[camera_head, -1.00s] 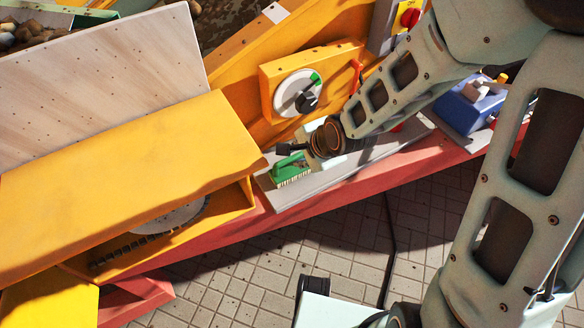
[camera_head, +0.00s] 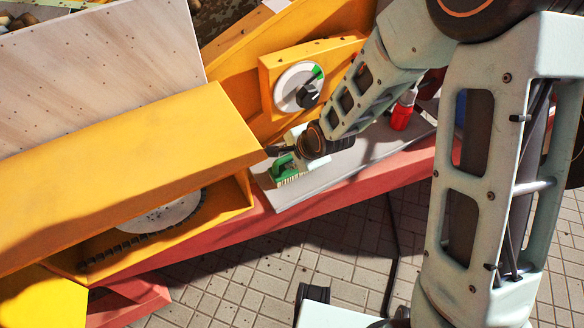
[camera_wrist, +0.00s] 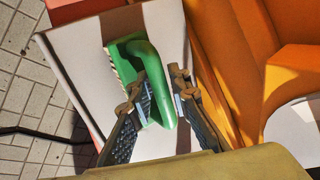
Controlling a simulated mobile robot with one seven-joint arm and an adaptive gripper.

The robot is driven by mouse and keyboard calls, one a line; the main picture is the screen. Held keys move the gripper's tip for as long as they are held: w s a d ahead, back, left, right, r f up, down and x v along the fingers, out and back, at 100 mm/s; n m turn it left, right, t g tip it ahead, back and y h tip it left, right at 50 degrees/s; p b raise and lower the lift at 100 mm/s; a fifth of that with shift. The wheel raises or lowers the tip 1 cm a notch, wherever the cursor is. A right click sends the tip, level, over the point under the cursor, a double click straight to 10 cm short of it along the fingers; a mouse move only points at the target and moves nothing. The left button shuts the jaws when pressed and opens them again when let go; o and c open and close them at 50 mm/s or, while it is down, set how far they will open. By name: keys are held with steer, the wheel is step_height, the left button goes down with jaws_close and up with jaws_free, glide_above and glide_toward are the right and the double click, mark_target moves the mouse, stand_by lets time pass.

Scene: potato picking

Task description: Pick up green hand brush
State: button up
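The green hand brush (camera_head: 286,171) lies on a grey ledge (camera_head: 318,182), with pale bristles along its front side. In the wrist view the brush (camera_wrist: 158,56) shows its raised, curved handle running between my fingers. My gripper (camera_wrist: 157,82) is open, one finger on each side of the handle. The left finger overlaps the brush in the picture; I cannot tell whether it touches. The right finger stands apart from the handle. In the head view my gripper (camera_head: 279,151) is over the back of the brush and small, partly hidden by my wrist.
An orange panel with a round dial (camera_head: 297,88) rises behind the ledge. A yellow-orange housing (camera_head: 130,165) stands close on the left. A red bottle (camera_head: 402,113) stands to the right on the ledge. A red beam (camera_head: 330,203) runs along the front, above the tiled floor.

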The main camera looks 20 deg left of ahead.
steer(key=shift+c, duration=0.4)
jaws_close()
steer(key=shift+r, duration=0.15)
